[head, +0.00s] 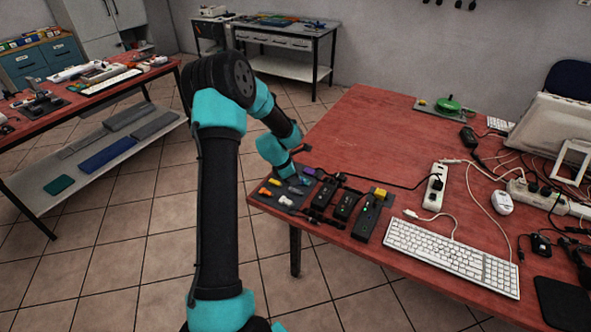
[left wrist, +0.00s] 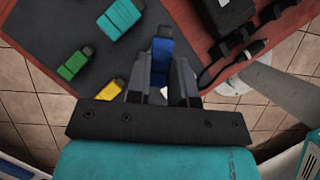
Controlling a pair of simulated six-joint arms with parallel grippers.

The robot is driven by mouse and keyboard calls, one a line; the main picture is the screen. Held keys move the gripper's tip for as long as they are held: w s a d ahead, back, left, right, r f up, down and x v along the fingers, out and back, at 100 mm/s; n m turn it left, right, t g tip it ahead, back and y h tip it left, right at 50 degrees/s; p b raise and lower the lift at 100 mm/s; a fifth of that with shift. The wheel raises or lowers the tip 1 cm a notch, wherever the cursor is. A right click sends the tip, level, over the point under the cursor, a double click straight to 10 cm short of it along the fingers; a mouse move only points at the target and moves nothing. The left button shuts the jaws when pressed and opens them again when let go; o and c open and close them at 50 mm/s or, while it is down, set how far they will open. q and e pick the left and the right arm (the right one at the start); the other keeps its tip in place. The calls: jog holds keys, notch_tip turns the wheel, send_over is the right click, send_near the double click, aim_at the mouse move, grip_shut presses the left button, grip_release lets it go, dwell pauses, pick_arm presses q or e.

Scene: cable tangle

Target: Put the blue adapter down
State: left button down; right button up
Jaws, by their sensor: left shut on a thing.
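The blue adapter (left wrist: 162,54) is between the fingers of my left gripper (left wrist: 162,80) in the left wrist view, and the gripper is shut on it. In the head view my left gripper (head: 294,180) is low over the dark grey mat (head: 258,197) at the table's near left corner. I cannot tell whether the adapter touches the mat. In the left wrist view a teal connector (left wrist: 120,18), a green one (left wrist: 75,63) and a yellow one (left wrist: 111,92) lie on the mat to the left of the blue adapter. My right gripper is not in view.
Black boxes (head: 345,205) with cables stand right of the mat. Farther right are a white keyboard (head: 452,258) and a power strip (head: 434,187) with tangled cables. The red table (head: 370,130) is bare behind the mat. Its edge runs close to the mat.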

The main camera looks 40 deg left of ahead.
pick_arm(q)
jog(key=shift+s+d+f+n, duration=0.15)
jog(key=shift+s+d+n, duration=0.25)
jog(key=shift+s, duration=0.3)
jog(key=w+a, duration=0.3)
jog(key=w+a+f, duration=0.1)
jog(key=w+a, duration=0.6)
jog(key=a, duration=0.1)
jog(key=shift+w+f, duration=0.25)
jog(key=shift+w, duration=0.1)
jog(key=shift+w+a, duration=0.1)
jog(key=shift+a, duration=0.05)
jog(key=shift+w+a+f, duration=0.1)
jog(key=shift+f, duration=1.7)
